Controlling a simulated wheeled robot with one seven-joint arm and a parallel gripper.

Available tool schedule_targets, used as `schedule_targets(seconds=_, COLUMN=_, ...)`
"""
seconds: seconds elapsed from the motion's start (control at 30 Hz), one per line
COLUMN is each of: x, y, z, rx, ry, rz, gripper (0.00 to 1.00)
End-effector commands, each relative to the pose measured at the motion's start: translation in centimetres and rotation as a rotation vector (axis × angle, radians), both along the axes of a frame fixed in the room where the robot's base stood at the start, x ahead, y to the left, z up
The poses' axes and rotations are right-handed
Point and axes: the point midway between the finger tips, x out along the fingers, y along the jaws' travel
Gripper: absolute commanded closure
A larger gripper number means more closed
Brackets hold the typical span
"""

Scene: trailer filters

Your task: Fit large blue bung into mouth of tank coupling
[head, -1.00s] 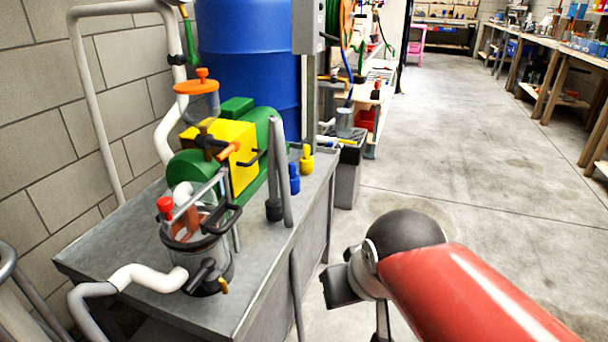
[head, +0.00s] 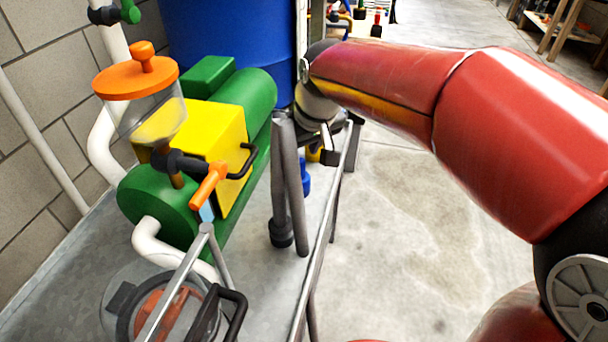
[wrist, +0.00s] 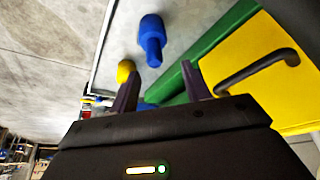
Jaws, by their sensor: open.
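A blue bung (head: 306,178) stands on the grey bench near its right edge, partly hidden behind a grey post and my arm. In the wrist view the blue bung (wrist: 152,38) lies beyond my fingertips, apart from them, with its narrower end toward me. My gripper (wrist: 160,84) is open, with nothing seen between its two dark fingers. In the head view my gripper (head: 328,150) is small and partly hidden, above the bench edge near the bung. I cannot tell which fitting is the tank coupling, and its mouth does not show clearly.
A yellow bung (wrist: 125,70) stands close to the blue one. A green and yellow machine (head: 240,150) and grey posts (head: 285,180) crowd the bench (head: 262,270). A blue drum (head: 215,40) stands behind. The concrete floor at right is open.

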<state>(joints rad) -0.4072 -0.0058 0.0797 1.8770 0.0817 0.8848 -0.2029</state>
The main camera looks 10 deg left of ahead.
Motion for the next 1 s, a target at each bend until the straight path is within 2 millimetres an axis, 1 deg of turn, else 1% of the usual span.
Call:
schedule_targets(seconds=0.3, x=1.8, y=0.5, z=-4.2, rx=-0.002, ry=0.002, rz=0.000, gripper=0.53)
schedule_targets(seconds=0.43, x=2.1, y=0.6, z=-4.8, rx=0.000, ry=0.000, rz=-0.001, gripper=0.53)
schedule_targets(seconds=0.63, x=2.1, y=0.6, z=-4.8, rx=0.000, ry=-0.001, rz=-0.001, gripper=0.53)
schedule_targets(seconds=0.67, x=2.1, y=0.6, z=-4.8, rx=0.000, ry=-0.001, rz=-0.001, gripper=0.55)
schedule_targets(seconds=1.0, x=2.1, y=0.6, z=-4.8, rx=0.000, ry=-0.001, rz=-0.001, gripper=1.00)
